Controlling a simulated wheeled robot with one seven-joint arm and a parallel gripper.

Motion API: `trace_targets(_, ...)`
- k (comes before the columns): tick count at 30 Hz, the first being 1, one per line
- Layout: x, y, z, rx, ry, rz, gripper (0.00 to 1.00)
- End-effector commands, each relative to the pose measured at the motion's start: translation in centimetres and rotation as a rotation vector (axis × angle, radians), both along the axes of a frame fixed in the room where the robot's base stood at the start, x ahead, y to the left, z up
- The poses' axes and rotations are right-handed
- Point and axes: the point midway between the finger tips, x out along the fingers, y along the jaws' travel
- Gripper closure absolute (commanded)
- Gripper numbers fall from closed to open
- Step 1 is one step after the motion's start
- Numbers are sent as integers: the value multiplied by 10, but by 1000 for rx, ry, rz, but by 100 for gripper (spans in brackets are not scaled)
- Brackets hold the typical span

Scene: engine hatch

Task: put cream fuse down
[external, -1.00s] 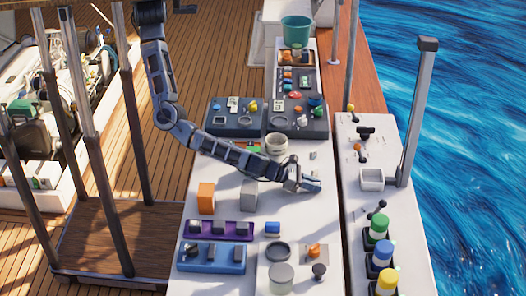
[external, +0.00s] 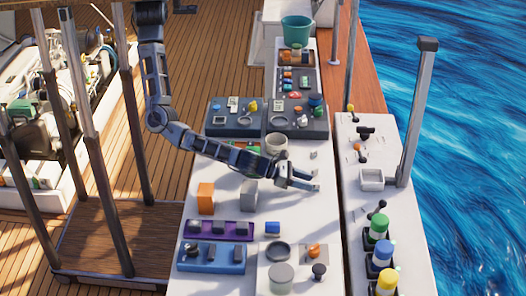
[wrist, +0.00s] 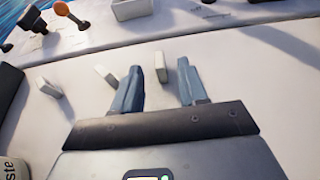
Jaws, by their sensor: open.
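My gripper (external: 317,179) is open low over the white bench top, with its two blue-grey fingers spread. A second small pale block (wrist: 49,88) lies further left. One small pale block (external: 313,155) shows above my gripper in the external view. I cannot tell for certain which block is the cream fuse.
A pale cup (external: 277,143) stands above my forearm. An orange block (external: 206,198) and a grey block (external: 249,195) stand to the lower left. A white open tray (external: 372,176) is on the separate right bench, across a gap.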

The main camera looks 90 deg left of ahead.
Motion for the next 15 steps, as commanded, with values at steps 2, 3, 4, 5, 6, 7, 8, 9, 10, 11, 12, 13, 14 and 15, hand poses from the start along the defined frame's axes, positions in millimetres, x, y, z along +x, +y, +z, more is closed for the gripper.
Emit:
trace_targets(2,-12,0,5,4,-3,-4,58)
trace_targets(3,-17,-1,7,2,-3,-5,58)
trace_targets(4,-21,0,9,3,-2,-3,58)
trace_targets(5,-24,0,10,3,-3,-3,58)
trace_targets(6,-28,0,12,4,-3,-3,58)
trace_targets(7,-30,0,13,2,-3,-2,58)
trace_targets(8,-33,-1,14,2,-2,-3,58)
trace_targets(9,-35,0,14,2,-1,-2,58)
trace_targets(10,-36,0,15,1,-1,-2,58)
trace_targets(11,-37,0,16,1,-1,-2,58)
trace_targets(12,-38,0,16,1,0,-1,58)
trace_targets(13,-38,0,16,0,0,-1,58)
trace_targets(14,-39,0,16,0,0,-1,58)
trace_targets(15,-39,0,16,0,0,-1,58)
